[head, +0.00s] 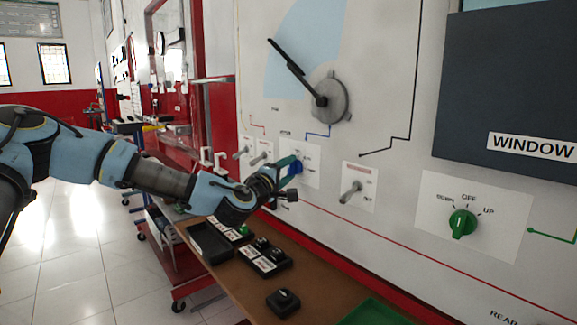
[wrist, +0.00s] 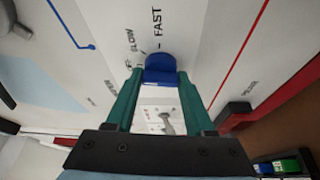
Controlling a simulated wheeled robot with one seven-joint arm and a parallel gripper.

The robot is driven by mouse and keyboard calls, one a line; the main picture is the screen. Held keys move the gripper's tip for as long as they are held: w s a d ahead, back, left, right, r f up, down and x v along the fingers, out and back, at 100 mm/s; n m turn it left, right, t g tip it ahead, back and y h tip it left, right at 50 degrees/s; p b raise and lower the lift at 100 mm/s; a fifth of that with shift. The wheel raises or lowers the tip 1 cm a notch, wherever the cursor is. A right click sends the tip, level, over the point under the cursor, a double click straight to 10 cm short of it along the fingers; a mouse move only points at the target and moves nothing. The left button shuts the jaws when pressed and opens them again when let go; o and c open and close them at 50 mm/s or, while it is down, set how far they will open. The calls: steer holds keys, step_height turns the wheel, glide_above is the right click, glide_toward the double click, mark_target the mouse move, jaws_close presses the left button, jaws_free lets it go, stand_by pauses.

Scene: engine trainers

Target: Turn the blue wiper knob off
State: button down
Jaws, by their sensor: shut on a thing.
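The blue wiper knob (head: 297,169) sits on a white label card on the upright trainer panel, below the wiper motor disc. In the wrist view the knob (wrist: 160,70) is between the tips of my gripper's two teal fingers (wrist: 159,78). The fingers are shut on its sides. The words FAST and SLOW show beside the knob, with other labels partly hidden by the left finger. I cannot tell which label the knob points to. In the head view my gripper (head: 291,170) reaches the knob from the left, and its fingers partly cover it.
A grey toggle (head: 351,192) is right of the knob, and smaller toggles (head: 241,152) are left. A green window knob (head: 463,223) is farther right. Black switch boxes (head: 264,254) sit on the brown bench (head: 232,288) below my arm. The wiper arm (head: 291,66) is above.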

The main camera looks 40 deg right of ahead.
steer(key=shift+n+y+p, duration=0.3)
steer(key=shift+n, duration=0.3)
steer(key=shift+c, duration=1.3)
jaws_free()
steer(key=b+v, duration=0.1)
steer(key=v, duration=0.9)
steer(key=shift+a+b, duration=0.3)
steer(key=shift+a, duration=0.1)
steer(key=shift+s, duration=0.15)
